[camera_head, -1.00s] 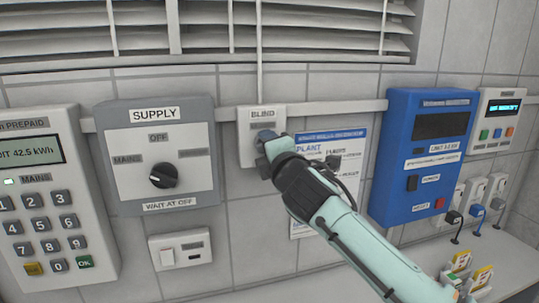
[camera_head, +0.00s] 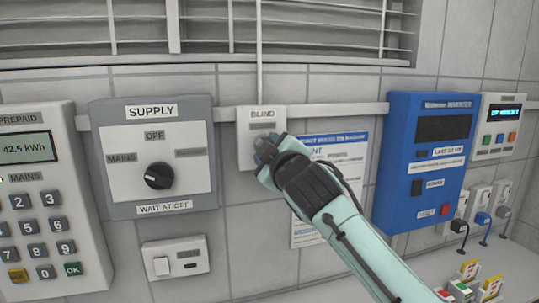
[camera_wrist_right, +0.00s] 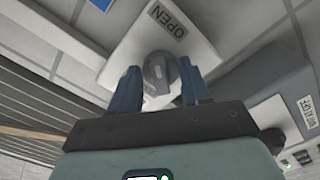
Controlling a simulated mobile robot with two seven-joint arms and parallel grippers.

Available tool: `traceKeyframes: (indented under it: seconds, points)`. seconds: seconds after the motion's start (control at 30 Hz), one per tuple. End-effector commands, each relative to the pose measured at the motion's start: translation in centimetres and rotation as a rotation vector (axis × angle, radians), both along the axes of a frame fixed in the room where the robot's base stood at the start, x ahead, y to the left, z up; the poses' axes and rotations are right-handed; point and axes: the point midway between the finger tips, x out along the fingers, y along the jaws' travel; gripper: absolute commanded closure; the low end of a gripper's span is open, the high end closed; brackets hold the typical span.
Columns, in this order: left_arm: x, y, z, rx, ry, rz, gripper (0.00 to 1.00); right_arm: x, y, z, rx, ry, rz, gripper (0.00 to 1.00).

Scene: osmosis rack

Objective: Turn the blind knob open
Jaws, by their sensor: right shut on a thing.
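The blind knob (camera_wrist_right: 157,70) is grey and round with a raised grip, on a white wall plate whose OPEN label (camera_wrist_right: 167,23) shows in the right wrist view. My right gripper (camera_wrist_right: 160,85) has its two blue fingers on either side of the knob and is shut on it. In the head view the white BLIND box (camera_head: 262,115) hangs below a thin rod, and my right gripper (camera_head: 266,148) covers its lower right part, hiding the knob. My left gripper is in neither view.
The window blind (camera_head: 290,30) has horizontal slats above. A grey SUPPLY box (camera_head: 155,155) with a black knob is left of the BLIND box. A paper notice (camera_head: 330,165) and a blue inverter (camera_head: 428,160) are to the right. A light switch (camera_head: 176,258) is below.

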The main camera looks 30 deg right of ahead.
Motion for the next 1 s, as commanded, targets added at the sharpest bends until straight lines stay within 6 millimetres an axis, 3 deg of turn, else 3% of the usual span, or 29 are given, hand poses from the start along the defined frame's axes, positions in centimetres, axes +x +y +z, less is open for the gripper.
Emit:
traceKeyframes:
  seconds: [0.3,0.83,0.87,0.9,0.93,1.0]
  points:
    - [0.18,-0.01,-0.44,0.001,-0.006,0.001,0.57,0.05,0.07,-0.14,0.118,-0.026,0.000,0.84]
    - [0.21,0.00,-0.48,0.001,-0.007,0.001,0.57,0.05,0.07,-0.12,0.142,-0.032,0.000,0.84]
    - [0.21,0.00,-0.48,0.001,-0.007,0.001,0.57,0.05,0.07,-0.12,0.142,-0.032,0.000,0.50]
    - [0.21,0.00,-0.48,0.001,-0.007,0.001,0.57,0.05,0.07,-0.12,0.142,-0.032,0.000,0.37]
    - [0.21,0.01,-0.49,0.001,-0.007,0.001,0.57,0.05,0.07,-0.12,0.142,-0.032,0.000,0.29]
    - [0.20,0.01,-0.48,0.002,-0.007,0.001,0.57,0.04,0.07,-0.10,0.140,-0.032,0.000,0.29]
